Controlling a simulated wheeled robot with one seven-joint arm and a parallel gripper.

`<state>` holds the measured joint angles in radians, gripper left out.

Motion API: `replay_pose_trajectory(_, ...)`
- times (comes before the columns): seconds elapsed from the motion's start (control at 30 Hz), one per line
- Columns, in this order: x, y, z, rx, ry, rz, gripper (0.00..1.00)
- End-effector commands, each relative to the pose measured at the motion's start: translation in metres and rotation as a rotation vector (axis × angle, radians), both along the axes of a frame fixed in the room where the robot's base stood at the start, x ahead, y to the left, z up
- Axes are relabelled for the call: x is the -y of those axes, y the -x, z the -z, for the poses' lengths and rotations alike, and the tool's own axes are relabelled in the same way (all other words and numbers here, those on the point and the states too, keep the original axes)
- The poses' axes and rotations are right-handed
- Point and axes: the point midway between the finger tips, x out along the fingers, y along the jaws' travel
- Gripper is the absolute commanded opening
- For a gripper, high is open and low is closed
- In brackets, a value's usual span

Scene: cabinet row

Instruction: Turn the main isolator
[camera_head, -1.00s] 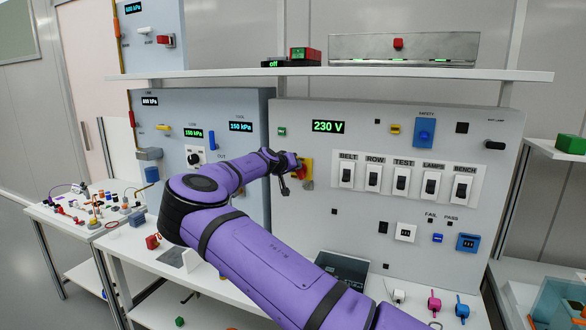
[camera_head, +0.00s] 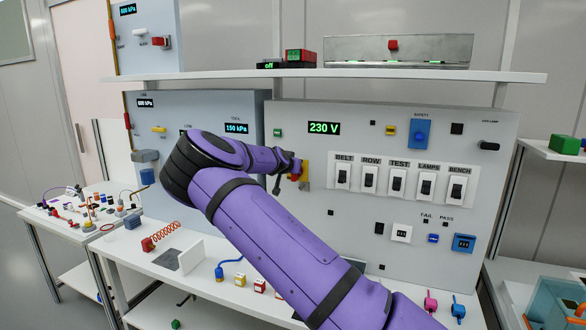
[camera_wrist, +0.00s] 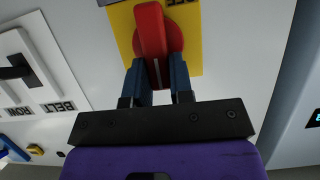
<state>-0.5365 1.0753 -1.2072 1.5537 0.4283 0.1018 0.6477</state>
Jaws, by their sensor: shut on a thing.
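The main isolator is a red rotary handle (camera_wrist: 150,35) on a yellow plate (camera_wrist: 190,48), mounted on the grey panel. In the wrist view the handle runs nearly along the picture's height, tilted slightly. In the head view the yellow plate (camera_head: 304,172) shows just left of the BELT switch, and the handle is partly covered by my gripper. My gripper (camera_wrist: 157,72) is shut on the red handle, with one dark blue finger on each side. Lettering on the plate is cut off at the wrist view's top edge.
A row of black switches, from BELT (camera_head: 343,175) to BENCH (camera_head: 456,187), stands right of the isolator. A display (camera_head: 324,128) reads 230 V. The shelf (camera_head: 400,78) overhangs the panel. Small parts lie on the bench below my arm.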

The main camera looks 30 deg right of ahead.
Motion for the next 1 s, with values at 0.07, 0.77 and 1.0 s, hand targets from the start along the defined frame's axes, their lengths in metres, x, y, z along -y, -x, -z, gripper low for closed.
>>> replay_pose_trajectory(0.07, -0.001, 0.0, 0.003, 0.0, -0.005, 0.001, 0.0)
replay_pose_trajectory(0.77, -0.001, 0.0, 0.001, 0.003, -0.003, 0.001, 0.47)
replay_pose_trajectory(1.0, -0.018, 0.012, -0.008, 0.002, -0.003, -0.002, 0.47)
